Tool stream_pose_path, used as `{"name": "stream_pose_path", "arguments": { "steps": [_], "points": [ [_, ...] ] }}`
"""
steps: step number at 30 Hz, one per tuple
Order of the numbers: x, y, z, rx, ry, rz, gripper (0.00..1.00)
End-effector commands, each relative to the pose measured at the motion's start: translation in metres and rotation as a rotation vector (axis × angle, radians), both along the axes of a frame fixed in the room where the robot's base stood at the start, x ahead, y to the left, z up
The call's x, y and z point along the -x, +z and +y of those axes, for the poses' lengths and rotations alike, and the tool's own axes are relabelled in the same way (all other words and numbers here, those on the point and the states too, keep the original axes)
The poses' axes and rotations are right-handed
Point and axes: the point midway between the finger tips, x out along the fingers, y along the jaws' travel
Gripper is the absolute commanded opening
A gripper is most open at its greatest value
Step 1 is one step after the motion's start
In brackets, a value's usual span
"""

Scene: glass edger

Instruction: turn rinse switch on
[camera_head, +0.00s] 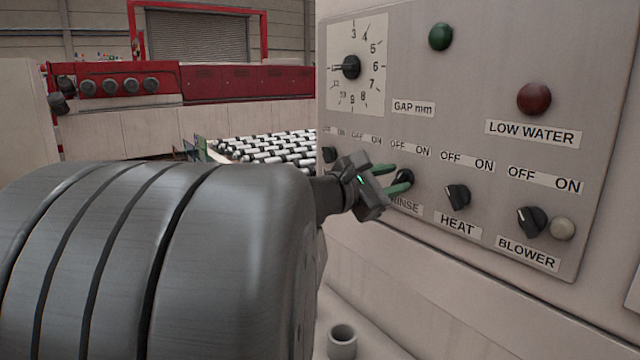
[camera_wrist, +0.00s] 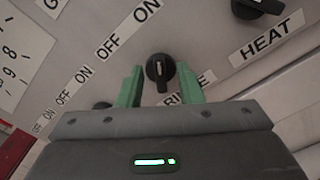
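The black rinse knob (camera_head: 407,176) is on the grey control panel (camera_head: 470,60), above the partly covered RINSE label (camera_head: 405,204) and below an OFF/ON strip (camera_head: 410,149). My gripper (camera_head: 399,179) has two green fingers that reach to the panel, one on each side of this knob. In the wrist view the rinse knob (camera_wrist: 160,72) lies between the fingertips with a gap on both sides. The gripper is open and not closed on the knob. In the wrist view the knob's grip bar points down the picture; I cannot tell its setting for certain.
The heat knob (camera_head: 457,197) and blower knob (camera_head: 531,221) are to the right, with a pale button (camera_head: 562,228) beside the blower. Another small knob (camera_head: 330,154) is to the left. A gap dial (camera_head: 351,67), green lamp (camera_head: 440,37) and red lamp (camera_head: 534,98) are above.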

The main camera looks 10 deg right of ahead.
Motion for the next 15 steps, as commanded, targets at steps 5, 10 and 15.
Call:
{"name": "stream_pose_path", "arguments": {
  "steps": [5, 10, 15],
  "points": [
    [0.007, 0.001, 0.021, 0.0, 0.005, -0.001, 0.33],
    [0.017, 0.001, 0.044, -0.001, 0.006, -0.001, 0.33],
    [0.026, 0.001, 0.066, -0.001, 0.006, -0.001, 0.33]
  ]
}}
